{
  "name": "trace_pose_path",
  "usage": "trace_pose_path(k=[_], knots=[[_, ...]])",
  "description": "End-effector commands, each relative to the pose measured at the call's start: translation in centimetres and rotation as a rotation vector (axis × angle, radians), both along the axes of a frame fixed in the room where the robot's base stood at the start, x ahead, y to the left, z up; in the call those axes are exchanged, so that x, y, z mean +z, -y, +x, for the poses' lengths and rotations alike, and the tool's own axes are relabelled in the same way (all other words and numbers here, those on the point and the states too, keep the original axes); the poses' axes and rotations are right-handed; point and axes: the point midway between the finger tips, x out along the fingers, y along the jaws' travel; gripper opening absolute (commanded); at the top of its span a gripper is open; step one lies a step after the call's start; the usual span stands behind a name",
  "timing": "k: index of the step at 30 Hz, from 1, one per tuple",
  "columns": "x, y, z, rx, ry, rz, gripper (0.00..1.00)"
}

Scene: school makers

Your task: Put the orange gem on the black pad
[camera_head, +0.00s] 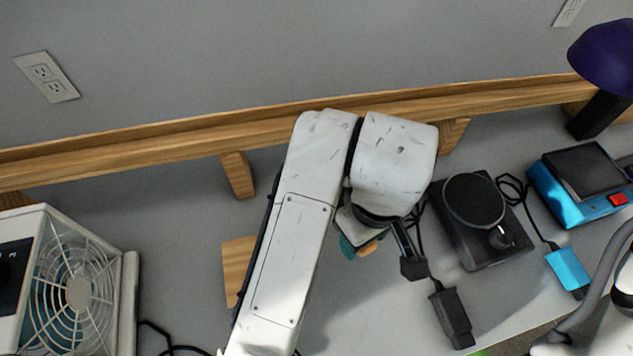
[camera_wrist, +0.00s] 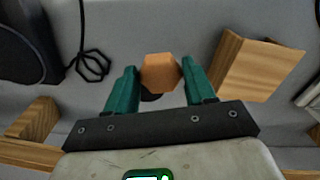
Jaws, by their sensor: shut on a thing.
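The orange gem (camera_wrist: 160,72) is a small faceted block between the two teal fingers of my gripper (camera_wrist: 159,68) in the wrist view. The fingers are shut on it. In the head view, the orange gem (camera_head: 369,247) peeks out below my wrist beside one teal finger of my gripper (camera_head: 357,247), above the grey table. The only pad-like thing I can make out is the round black top (camera_head: 473,200) of a black device, right of my gripper. It looks empty. A dark patch shows just behind the gem in the wrist view; I cannot tell what it is.
A blue device (camera_head: 580,185) stands farther right. A wooden block (camera_head: 238,262) is left of my gripper, partly behind my arm. A white fan heater (camera_head: 75,285) stands far left.

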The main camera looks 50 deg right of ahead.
Motion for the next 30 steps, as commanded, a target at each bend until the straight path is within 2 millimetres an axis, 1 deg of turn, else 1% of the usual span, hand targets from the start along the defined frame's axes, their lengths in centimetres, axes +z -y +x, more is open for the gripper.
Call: trace_pose_path(k=[2,5,11,16,18,21,24,30], knots=[[-0.1,0.2,0.2,-0.001,-0.001,-0.001,0.24],[-0.5,1.0,1.0,-0.002,-0.002,-0.002,0.24],[-2.3,4.1,4.0,-0.003,-0.004,-0.002,0.24],[-4.0,6.6,6.8,-0.003,-0.004,0.002,0.24],[-5.6,7.2,7.5,0.000,-0.004,0.002,0.24],[-7.3,8.2,8.5,0.000,-0.004,0.002,0.24],[-8.5,8.8,9.2,-0.001,-0.003,0.002,0.24],[-9.5,9.4,9.9,-0.001,-0.001,0.000,0.24]])
